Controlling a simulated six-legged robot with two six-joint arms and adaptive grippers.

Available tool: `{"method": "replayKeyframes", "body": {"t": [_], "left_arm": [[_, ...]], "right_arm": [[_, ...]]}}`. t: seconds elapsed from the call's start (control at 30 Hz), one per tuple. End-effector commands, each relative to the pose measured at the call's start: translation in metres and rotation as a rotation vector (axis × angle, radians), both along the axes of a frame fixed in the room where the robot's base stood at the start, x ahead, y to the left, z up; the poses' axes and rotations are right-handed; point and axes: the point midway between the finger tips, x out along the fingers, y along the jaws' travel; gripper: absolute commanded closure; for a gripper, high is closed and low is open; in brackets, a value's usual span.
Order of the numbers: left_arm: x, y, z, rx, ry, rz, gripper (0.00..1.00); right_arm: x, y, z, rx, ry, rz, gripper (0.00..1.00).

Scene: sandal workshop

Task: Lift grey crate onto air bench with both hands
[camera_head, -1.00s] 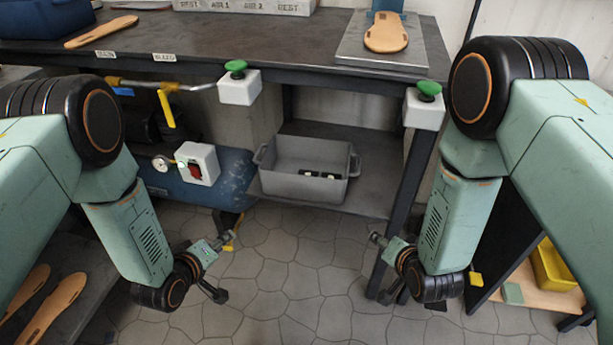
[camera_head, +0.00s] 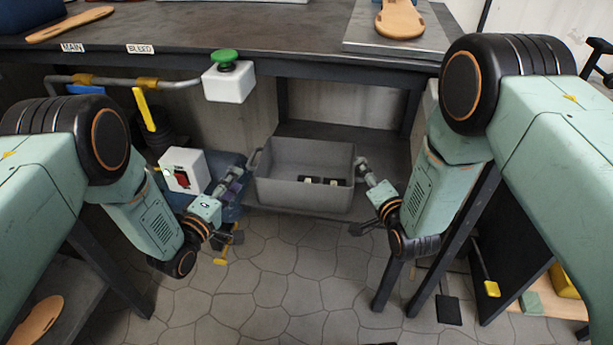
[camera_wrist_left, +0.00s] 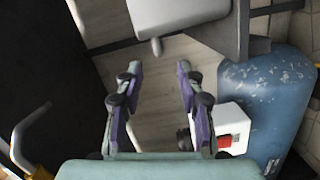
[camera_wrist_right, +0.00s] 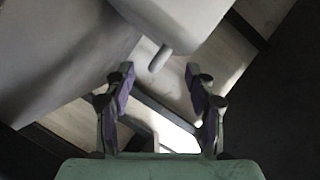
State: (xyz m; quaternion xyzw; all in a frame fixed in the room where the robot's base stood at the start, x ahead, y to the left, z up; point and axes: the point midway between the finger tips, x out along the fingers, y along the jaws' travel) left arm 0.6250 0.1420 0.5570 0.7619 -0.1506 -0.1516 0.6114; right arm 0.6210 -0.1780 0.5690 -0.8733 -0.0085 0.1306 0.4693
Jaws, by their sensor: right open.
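The grey crate (camera_head: 305,190) stands upright on the lower shelf under the dark air bench (camera_head: 200,32). Small dark and pale items lie inside it. My left gripper (camera_head: 234,178) is just left of the crate's left end. In the left wrist view it is open and empty (camera_wrist_left: 160,72), with the crate's pale end and its stubby handle (camera_wrist_left: 157,46) ahead of the fingers. My right gripper (camera_head: 364,170) is close by the crate's right end. In the right wrist view it is open (camera_wrist_right: 160,75), with the handle (camera_wrist_right: 159,58) just beyond the fingertips.
A blue tank (camera_wrist_left: 265,105) and a white box with a red switch (camera_head: 184,170) are beside my left gripper. A green button on a white box (camera_head: 228,82) hangs at the bench front. A wooden sole (camera_head: 400,20) lies on a plate on the bench.

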Motion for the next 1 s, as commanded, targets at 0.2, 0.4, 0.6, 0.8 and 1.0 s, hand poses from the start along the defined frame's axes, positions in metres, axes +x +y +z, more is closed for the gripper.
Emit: {"method": "replayKeyframes", "body": {"t": [0.2, 0.4, 0.6, 0.8, 1.0], "left_arm": [[0.016, -0.006, 0.000, 0.001, -0.003, -0.002, 0.62], [0.043, -0.017, -0.002, 0.001, -0.002, -0.001, 0.62], [0.064, -0.025, -0.003, 0.000, -0.002, 0.000, 0.62], [0.073, -0.030, -0.004, 0.000, 0.000, 0.000, 0.62], [0.075, -0.030, -0.004, 0.000, 0.001, 0.000, 0.62]], "right_arm": [[0.017, 0.004, -0.003, -0.001, -0.002, 0.000, 0.45], [0.045, 0.008, -0.010, -0.001, -0.002, 0.000, 0.45], [0.067, 0.012, -0.015, -0.001, 0.000, 0.001, 0.45], [0.078, 0.013, -0.017, -0.001, 0.000, 0.001, 0.45], [0.079, 0.013, -0.018, -0.001, 0.000, 0.001, 0.45]]}}
